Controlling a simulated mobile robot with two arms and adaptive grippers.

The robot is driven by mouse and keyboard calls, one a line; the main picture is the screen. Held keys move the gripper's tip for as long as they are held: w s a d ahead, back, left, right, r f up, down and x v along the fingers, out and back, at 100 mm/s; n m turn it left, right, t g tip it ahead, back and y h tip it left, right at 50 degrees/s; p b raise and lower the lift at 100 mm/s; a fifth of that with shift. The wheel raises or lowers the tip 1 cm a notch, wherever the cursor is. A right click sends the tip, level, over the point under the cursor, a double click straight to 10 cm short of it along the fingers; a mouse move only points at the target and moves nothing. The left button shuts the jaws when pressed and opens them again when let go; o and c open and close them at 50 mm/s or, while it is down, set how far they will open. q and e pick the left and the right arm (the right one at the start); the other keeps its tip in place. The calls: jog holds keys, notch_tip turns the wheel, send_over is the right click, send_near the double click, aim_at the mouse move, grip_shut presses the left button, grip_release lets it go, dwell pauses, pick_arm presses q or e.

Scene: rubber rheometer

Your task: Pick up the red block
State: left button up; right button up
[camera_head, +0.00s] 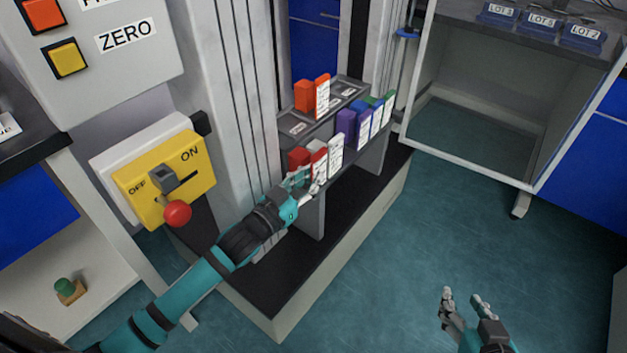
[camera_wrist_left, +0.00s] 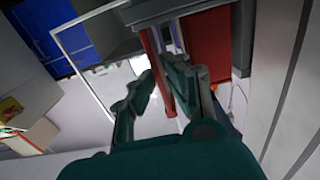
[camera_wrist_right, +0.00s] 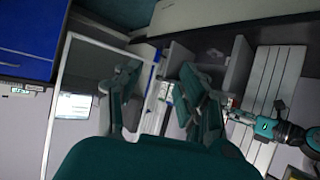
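On the lower shelf of the rack, a red block (camera_head: 298,158) stands beside another red block with a white label (camera_head: 319,158). Two orange-red blocks (camera_head: 304,97) stand on the upper shelf. My left gripper (camera_head: 308,187) is just in front of the lower red blocks and partly covers their lower parts. In the left wrist view a large red face (camera_wrist_left: 208,50) is close to the right finger, and the fingers (camera_wrist_left: 158,75) are apart; whether they touch it I cannot tell. My right gripper (camera_head: 463,295) is open and empty over the floor, away from the rack.
A white block (camera_head: 336,155) and purple, blue and green blocks (camera_head: 346,126) share the lower shelf. A yellow ON/OFF switch box (camera_head: 150,180) with a red knob is left of my left arm. A wheeled glass-sided cabinet (camera_head: 470,130) stands at right. The floor before it is clear.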

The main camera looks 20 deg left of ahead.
aim_at(319, 170)
pick_arm(q)
jog(key=shift+x, duration=1.5)
grip_shut()
pick_arm(e)
jog(key=shift+w+a+r+t+y, duration=0.15)
jog(key=shift+w+r+t, duration=0.2)
jog(key=shift+r, duration=0.2)
jog(key=shift+w+a+r+t+y, duration=0.1)
jog(key=shift+w+a+r+t, duration=0.15)
jog(key=shift+r+t, duration=0.2)
jog(key=shift+w+a+r+t+y, duration=0.1)
jog(key=shift+w+r+t, duration=0.25)
jog(key=shift+r, duration=0.25)
pick_arm(q)
jog(key=shift+r, duration=0.15)
